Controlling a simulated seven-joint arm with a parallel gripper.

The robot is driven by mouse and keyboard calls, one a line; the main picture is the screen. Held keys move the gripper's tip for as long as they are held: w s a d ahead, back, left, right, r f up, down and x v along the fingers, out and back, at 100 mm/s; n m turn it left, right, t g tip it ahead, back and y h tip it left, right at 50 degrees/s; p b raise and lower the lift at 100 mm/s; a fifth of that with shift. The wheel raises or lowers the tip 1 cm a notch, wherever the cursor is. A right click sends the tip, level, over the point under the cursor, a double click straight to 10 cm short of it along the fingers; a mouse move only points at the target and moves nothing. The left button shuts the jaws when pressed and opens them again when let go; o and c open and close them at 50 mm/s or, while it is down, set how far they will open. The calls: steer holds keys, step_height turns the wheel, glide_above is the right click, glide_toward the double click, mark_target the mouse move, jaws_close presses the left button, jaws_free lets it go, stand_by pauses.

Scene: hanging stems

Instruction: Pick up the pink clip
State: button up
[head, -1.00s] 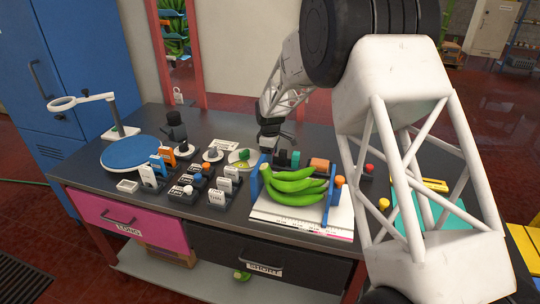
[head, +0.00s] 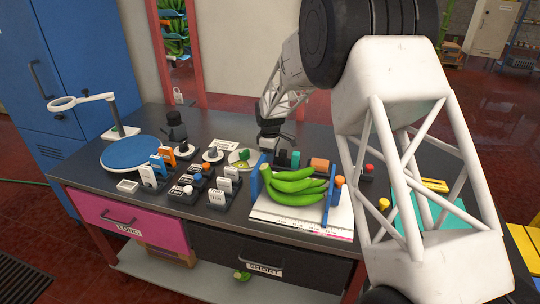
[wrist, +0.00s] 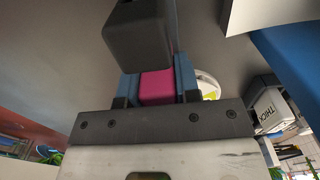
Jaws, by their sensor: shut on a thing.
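The pink clip (wrist: 158,87) shows in the wrist view as a pink block between the two blue-padded fingers of my gripper (wrist: 157,88). The fingers are shut on it from both sides. A dark grey block (wrist: 140,35) lies just beyond the clip and hides part of it; whether they touch I cannot tell. In the head view my gripper (head: 269,142) is low over the back of the table, behind the blue-ended rack of green bananas. The clip cannot be made out there.
Green bananas (head: 292,188) lie between blue uprights on a white board (head: 285,220). Small labelled holders (head: 220,194) crowd the table to the left. A blue round disc (head: 130,153) and a ring stand (head: 85,103) are farther left. The back table strip is fairly clear.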

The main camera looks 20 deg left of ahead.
steer(key=shift+r, duration=5)
steer(key=shift+s+d+r+m, duration=0.15)
steer(key=shift+d+m, duration=0.15)
steer(key=shift+d, duration=0.15)
steer(key=s+d+r+m, duration=0.1)
steer(key=s+d+m, duration=0.2)
steer(key=d+m, duration=0.2)
steer(key=s+d+r+m, duration=0.2)
steer(key=d+m, duration=0.4)
steer(key=d, duration=0.4)
steer(key=s+d+r+m, duration=0.2)
steer(key=s+d+m, duration=0.1)
steer(key=d+m, duration=0.3)
steer(key=shift+s+d, duration=0.2)
steer(key=shift+d, duration=0.4)
steer(key=shift+s+d, duration=0.15)
steer(key=shift+d, duration=0.45)
steer(key=shift+f, duration=0.1)
steer(key=shift+f, duration=2.15)
